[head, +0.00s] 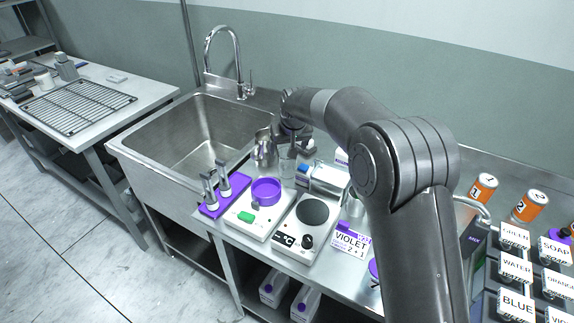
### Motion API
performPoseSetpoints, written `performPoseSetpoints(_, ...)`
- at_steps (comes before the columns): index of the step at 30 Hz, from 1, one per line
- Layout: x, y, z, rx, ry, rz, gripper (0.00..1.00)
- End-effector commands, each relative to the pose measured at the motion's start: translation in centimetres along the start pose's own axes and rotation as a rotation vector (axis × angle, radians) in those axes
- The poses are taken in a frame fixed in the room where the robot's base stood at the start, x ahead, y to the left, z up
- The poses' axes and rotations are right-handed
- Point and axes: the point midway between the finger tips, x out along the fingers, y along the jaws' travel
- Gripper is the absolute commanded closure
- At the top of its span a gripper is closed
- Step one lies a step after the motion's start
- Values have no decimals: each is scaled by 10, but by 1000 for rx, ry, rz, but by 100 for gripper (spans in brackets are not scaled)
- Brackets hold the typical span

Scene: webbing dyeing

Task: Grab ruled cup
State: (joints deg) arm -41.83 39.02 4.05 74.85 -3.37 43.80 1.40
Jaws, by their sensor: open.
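My gripper (296,148) is at the end of my dark grey arm, above the back of the steel counter, and points down. Its jaws look apart, but they are small and partly blend with the things behind. A clear, glass-like cup (287,168) stands just below the gripper, to the right of a metal pitcher (265,152). It may be the ruled cup; no markings are readable at this size. I cannot tell whether the jaws are around it or only above it.
A white scale with a purple bowl (266,190), a hot plate (312,212) and a purple stand with metal-topped bottles (222,180) crowd the counter in front. The sink (195,130) is at left. A VIOLET card (351,240) and orange cans (484,187) are right.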

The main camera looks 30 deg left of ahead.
Motion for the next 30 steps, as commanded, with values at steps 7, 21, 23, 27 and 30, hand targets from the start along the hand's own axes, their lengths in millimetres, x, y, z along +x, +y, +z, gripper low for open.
performPoseSetpoints(7, 24, 0, 1, 0, 0, 0, 19)
performPoseSetpoints(21, 70, 0, 4, 1, 2, 0, 19)
performPoseSetpoints(23, 70, 0, 4, 1, 2, 0, 19)
performPoseSetpoints(27, 70, 0, 5, 1, 2, 0, 26)
performPoseSetpoints(30, 70, 0, 5, 1, 2, 0, 34)
